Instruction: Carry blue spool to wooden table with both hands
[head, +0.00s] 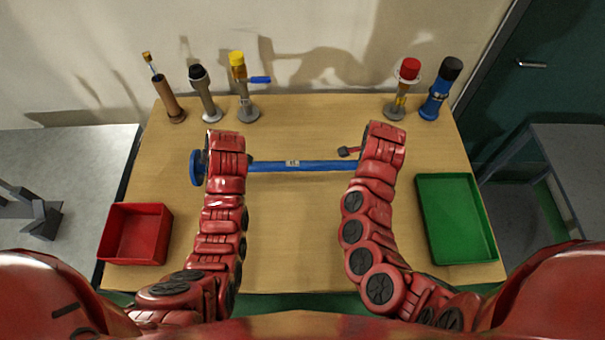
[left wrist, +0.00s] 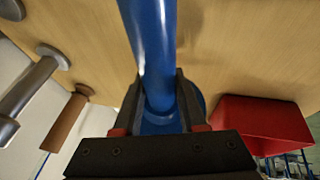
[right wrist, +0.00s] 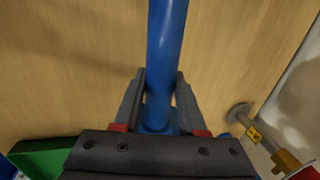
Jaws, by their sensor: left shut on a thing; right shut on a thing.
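The blue spool (head: 298,166) is a long blue pipe with a wide flange at its left end, lying level across the wooden table (head: 300,240) in the head view. My left gripper (left wrist: 160,105) is shut on the pipe near the flanged left end. My right gripper (right wrist: 158,100) is shut on the pipe near its right end.
A red bin (head: 136,235) stands at the table's front left and a green tray (head: 456,218) at the right. Several upright fittings, including a yellow-topped one (head: 241,85) and a blue one (head: 438,92), line the back edge. The middle is clear.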

